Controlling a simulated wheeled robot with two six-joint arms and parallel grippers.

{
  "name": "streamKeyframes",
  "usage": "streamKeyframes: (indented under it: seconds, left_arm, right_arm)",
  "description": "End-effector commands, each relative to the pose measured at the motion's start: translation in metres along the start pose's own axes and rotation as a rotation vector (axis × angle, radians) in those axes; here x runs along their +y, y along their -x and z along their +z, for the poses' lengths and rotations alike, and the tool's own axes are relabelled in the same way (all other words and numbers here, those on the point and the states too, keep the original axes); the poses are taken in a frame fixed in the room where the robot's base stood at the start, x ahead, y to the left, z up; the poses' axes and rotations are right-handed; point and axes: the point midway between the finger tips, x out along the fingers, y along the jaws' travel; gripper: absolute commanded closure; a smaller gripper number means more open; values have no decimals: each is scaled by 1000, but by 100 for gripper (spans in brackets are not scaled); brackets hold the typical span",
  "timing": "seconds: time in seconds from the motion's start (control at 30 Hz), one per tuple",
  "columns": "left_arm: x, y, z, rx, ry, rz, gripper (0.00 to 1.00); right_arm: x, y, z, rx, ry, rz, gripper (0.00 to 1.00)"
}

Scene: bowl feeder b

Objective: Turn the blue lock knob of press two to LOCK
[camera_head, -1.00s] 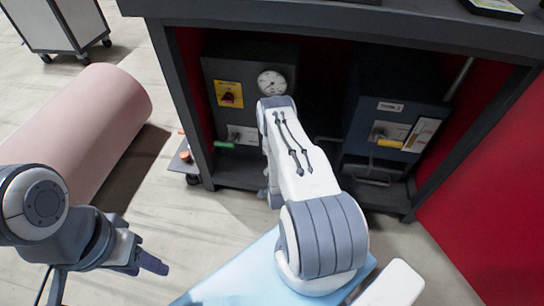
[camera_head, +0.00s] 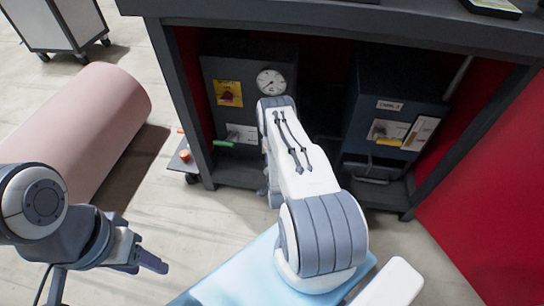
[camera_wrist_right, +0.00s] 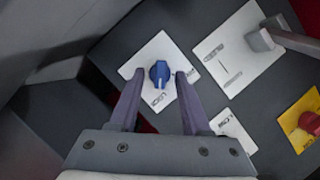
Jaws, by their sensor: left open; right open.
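The blue lock knob (camera_wrist_right: 159,73) sits on a white plate (camera_wrist_right: 133,70) in the right wrist view. Its white mark points down in the picture, towards lettering that appears to read LOCK. My right gripper (camera_wrist_right: 160,76) is open, with one finger on each side of the knob; contact cannot be told. In the head view my right arm covers the knob and gripper. The arm reaches to the dark grey press (camera_head: 213,72) on the left, which has a round gauge (camera_head: 271,82). My left gripper (camera_head: 149,263) is open and empty, low at the left.
Beside the knob are a lever (camera_wrist_right: 262,38) on a white plate and a red knob (camera_wrist_right: 310,122) on a yellow plate. A second dark press (camera_head: 420,90) stands at the right under the bench (camera_head: 330,22). A pink roll (camera_head: 85,130) lies on the floor at left.

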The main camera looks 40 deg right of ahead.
Motion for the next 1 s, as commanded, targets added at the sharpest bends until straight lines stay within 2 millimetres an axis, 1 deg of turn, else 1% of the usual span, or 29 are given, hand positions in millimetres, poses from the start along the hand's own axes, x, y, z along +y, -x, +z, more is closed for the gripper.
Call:
streamKeyframes:
  seconds: [0.17, 0.3, 0.4, 0.5, 0.6, 0.7, 1.0]
  left_arm:
    - [1, 17, -1, 0, 0, 0, 50]
    - [2, 32, -2, 0, 0, 0, 50]
    - [3, 40, -2, 0, 0, 0, 50]
    - [3, 45, -2, 0, 0, 0, 50]
    - [4, 48, -3, 0, 0, 0, 50]
    - [4, 50, -3, 0, 0, 0, 50]
    - [4, 49, -3, 0, 0, 0, 50]
  right_arm:
    - [-2, 26, -2, -4, 1, 4, 52]
    - [-2, 55, -2, -6, 0, 6, 52]
    - [-2, 74, -2, -5, 1, 6, 52]
    - [-1, 89, -1, -3, 0, 4, 52]
    - [-1, 98, -1, -2, -1, 2, 52]
    - [0, 103, 0, -2, -1, 3, 52]
    - [1, 103, 0, 0, -1, 1, 52]
